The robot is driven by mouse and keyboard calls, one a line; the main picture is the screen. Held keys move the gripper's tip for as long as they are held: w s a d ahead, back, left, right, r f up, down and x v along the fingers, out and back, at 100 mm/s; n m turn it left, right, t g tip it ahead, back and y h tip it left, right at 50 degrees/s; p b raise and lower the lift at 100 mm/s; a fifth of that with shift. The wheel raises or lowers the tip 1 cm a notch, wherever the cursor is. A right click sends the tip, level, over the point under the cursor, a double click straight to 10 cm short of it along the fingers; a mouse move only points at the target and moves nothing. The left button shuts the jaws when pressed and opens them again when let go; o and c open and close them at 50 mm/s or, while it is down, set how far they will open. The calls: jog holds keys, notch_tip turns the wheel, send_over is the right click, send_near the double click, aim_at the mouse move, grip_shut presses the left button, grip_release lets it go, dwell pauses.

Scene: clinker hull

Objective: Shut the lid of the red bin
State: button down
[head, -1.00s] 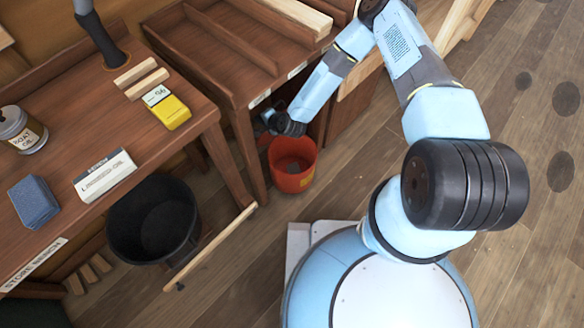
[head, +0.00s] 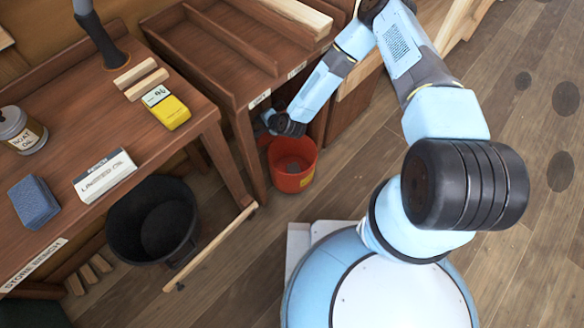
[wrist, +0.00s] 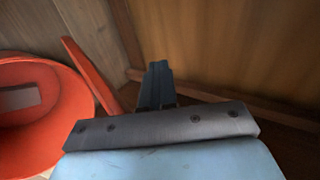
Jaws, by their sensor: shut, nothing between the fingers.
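The red bin (head: 292,180) stands on the floor in front of the dark wooden bench, open at the top. In the wrist view the bin (wrist: 70,115) fills the left side, with a small dull block (wrist: 20,97) inside. In the head view my wrist partly hides the gripper.
A wooden panel (wrist: 220,45) stands close to my gripper in the wrist view. A bench leg (head: 250,160) is just left of the bin. A black bucket (head: 152,225) stands farther left, beside a wooden rail (head: 210,250). Floor right of the bin is clear.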

jog(key=shift+s+d+f, duration=0.1)
jog(key=shift+f, duration=0.05)
jog(key=shift+s+d+f, duration=0.15)
jog(key=shift+s+d, duration=1.1)
jog(key=shift+d, duration=0.25)
jog(key=shift+s+d+f, duration=0.2)
jog(key=shift+s+d, duration=0.35)
jog(key=shift+d, duration=0.1)
jog(key=shift+s+d+f, duration=0.15)
jog(key=shift+s+d, duration=0.35)
jog(key=shift+d, duration=0.1)
